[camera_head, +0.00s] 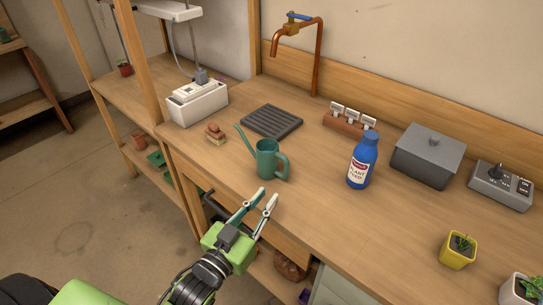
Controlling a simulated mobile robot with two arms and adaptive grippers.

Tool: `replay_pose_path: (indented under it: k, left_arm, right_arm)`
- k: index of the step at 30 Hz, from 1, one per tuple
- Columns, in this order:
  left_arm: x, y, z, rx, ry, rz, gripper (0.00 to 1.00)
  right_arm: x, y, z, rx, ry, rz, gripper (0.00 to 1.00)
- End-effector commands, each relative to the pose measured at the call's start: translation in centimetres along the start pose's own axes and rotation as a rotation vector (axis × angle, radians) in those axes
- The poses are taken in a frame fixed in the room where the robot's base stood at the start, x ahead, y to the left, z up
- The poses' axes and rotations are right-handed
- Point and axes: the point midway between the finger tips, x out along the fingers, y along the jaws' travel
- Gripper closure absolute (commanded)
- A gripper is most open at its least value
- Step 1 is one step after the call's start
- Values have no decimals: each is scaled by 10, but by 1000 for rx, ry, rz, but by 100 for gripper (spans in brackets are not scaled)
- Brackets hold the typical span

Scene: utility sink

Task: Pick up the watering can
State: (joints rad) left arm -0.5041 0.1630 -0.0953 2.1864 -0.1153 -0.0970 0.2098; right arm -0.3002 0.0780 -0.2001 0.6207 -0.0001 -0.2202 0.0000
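A teal green watering can (266,160) stands upright on the wooden workbench. Its spout points to the upper left and its handle is on the right side. My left gripper (259,197) is just in front of the can, near the bench's front edge. Its two fingers are spread apart with nothing between them. It appears apart from the can. My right gripper is not in the picture.
A blue plant feed bottle (362,162) stands right of the can. A dark slatted tray (271,121) lies behind it. A grey lidded box (428,155) and yellow pot (457,250) are right.

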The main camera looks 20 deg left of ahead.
Motion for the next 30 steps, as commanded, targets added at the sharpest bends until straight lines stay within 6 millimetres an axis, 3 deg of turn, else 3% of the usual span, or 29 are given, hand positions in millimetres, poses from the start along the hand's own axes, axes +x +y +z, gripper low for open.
replay_pose_path:
  k: [9, 17, 24, 30]
  left_arm:
    - [56, 0, -2, -1, 2, 0, 83]
    - [73, 0, -2, -1, 0, 0, 83]
    - [106, -1, -7, -1, 1, 0, 83]
    - [121, -1, -5, 0, 0, 1, 83]
  right_arm:
    - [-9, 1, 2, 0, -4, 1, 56]
    - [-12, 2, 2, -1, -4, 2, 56]
    - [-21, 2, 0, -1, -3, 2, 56]
    - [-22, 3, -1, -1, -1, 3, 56]
